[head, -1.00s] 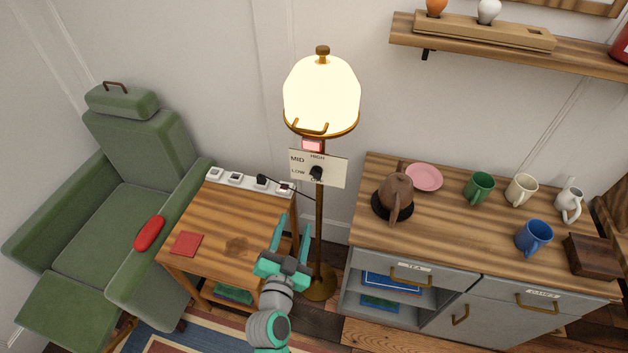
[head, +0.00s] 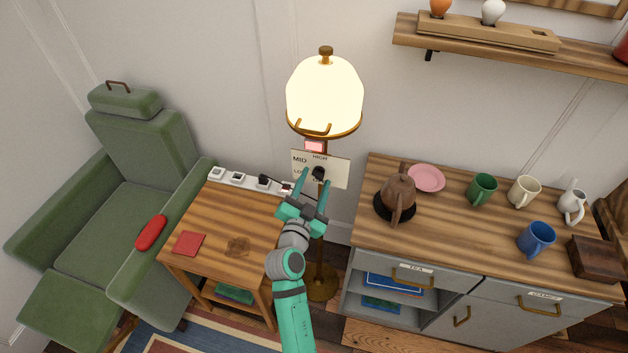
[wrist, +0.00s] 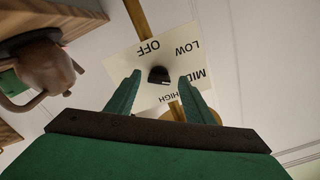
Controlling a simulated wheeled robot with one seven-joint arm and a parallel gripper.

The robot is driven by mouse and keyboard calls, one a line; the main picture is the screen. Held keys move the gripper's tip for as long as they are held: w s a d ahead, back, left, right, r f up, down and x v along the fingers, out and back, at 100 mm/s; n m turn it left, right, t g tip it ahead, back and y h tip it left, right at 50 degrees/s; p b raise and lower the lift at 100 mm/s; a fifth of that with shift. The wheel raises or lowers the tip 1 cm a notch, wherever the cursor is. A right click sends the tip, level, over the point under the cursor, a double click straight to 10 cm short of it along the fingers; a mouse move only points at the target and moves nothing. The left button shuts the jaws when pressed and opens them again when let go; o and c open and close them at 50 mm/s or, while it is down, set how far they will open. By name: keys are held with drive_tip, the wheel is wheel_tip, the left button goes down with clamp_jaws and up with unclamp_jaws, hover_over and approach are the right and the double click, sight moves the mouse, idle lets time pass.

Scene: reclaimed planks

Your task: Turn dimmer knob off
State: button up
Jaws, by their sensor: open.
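The black dimmer knob (head: 318,173) sits on a cream plate (head: 335,172) on the pole of a floor lamp. The lamp shade (head: 324,95) glows warm white. In the wrist view the knob (wrist: 158,75) shows between my fingertips, with the words OFF, LOW, MID and HIGH around it on the plate (wrist: 150,97). My gripper (head: 314,182) is open and empty, just below and in front of the knob in the head view. Its teal fingers stand to either side of the knob in the wrist view (wrist: 159,82). I cannot tell whether they touch it. In the head view a finger partly covers the plate's lower lettering.
A side table (head: 215,225) with a white power strip (head: 238,177) stands left of the lamp. A green armchair (head: 120,222) is further left. A cabinet (head: 445,220) with a brown teapot (head: 398,195) and several mugs stands to the right.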

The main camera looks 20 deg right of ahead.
drive_tip(key=shift+w+d, duration=0.25)
drive_tip(key=shift+d, duration=0.2)
drive_tip(key=shift+a, duration=0.1)
drive_tip(key=c, duration=1)
drive_tip(key=shift+c, duration=0.2)
